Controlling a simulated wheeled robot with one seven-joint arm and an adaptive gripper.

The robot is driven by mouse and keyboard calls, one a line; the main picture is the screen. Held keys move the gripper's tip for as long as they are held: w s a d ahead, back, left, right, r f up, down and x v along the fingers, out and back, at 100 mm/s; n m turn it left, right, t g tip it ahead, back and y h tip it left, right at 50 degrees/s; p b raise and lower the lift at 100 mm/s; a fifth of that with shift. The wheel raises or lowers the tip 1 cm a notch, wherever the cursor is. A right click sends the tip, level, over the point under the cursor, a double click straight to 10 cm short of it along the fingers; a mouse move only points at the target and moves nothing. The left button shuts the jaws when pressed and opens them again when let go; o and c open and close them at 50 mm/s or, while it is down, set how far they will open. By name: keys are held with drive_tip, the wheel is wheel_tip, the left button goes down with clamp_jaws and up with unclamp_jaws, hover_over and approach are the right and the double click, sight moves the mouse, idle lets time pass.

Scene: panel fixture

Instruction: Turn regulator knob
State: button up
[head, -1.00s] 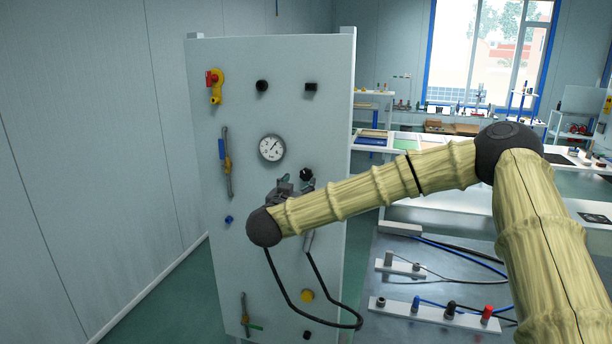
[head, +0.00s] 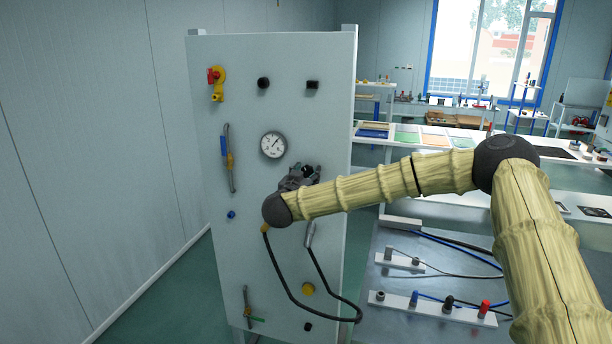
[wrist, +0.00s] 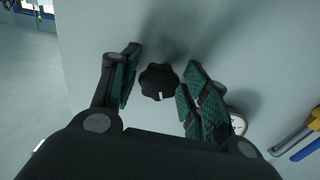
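The regulator knob is a black lobed knob with a white mark; in the wrist view (wrist: 158,82) it sits on the pale panel (head: 215,270) between my fingers. In the head view the knob (head: 308,171) is partly covered by my gripper (head: 301,176). My gripper is open, with its green-padded fingers to either side of the knob in the wrist view (wrist: 163,62).
A red-and-yellow valve (head: 216,82), a blue-handled lever (head: 228,155) and a yellow button (head: 308,288) are on the panel. A black hose (head: 285,285) loops below my wrist. A bench with connectors (head: 430,305) stands to the right.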

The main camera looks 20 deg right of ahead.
drive_tip(key=c, duration=0.5)
drive_tip(key=shift+c, duration=0.2)
drive_tip(key=shift+m+b, duration=0.4)
drive_tip(key=shift+b, duration=0.25)
